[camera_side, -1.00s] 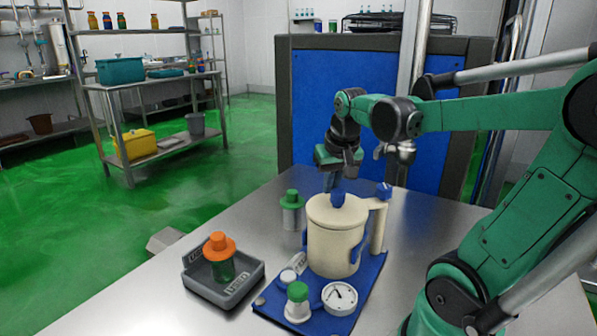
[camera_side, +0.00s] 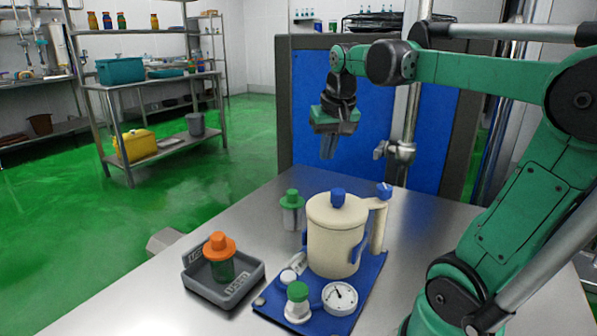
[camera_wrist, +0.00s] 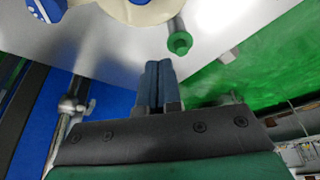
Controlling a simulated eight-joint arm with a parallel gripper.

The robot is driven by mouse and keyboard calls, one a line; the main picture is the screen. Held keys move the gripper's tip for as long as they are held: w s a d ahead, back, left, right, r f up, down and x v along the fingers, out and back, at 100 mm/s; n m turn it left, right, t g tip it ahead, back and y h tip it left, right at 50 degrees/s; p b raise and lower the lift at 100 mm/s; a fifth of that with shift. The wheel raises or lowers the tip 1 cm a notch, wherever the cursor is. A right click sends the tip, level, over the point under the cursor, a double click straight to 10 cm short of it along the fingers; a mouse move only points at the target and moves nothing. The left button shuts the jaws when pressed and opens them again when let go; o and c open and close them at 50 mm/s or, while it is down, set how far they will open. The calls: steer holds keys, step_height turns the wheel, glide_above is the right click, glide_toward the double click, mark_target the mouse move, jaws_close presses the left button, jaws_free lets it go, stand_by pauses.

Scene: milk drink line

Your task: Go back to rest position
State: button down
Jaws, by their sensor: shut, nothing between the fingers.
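My gripper (camera_side: 328,146) is shut and empty. It hangs in the air above the table, higher than the cream jug (camera_side: 333,240) and well clear of it. Its two fingers lie together in the wrist view (camera_wrist: 158,85). The jug has a blue knob on its lid and stands on a blue base (camera_side: 370,285) with a round dial (camera_side: 340,298). A green-capped shaker (camera_side: 292,212) stands behind the jug to the left; its green cap also shows in the wrist view (camera_wrist: 180,43).
A grey tray (camera_side: 195,285) at the front left holds an orange-capped container (camera_side: 220,258). A vertical metal post (camera_side: 408,125) stands behind my arm. The air around my gripper is clear.

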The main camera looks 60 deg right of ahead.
steer(key=a+f+n+t+y, duration=0.1)
steer(key=a+f+n, duration=0.3)
steer(key=a, duration=0.5)
steer(key=a+f+n+t+y, duration=0.1)
steer(key=a+f+n+t, duration=0.2)
steer(key=a, duration=0.6)
steer(key=shift+w+f+n+y, duration=0.35)
steer(key=shift+f+n, duration=0.15)
steer(key=shift+n, duration=0.2)
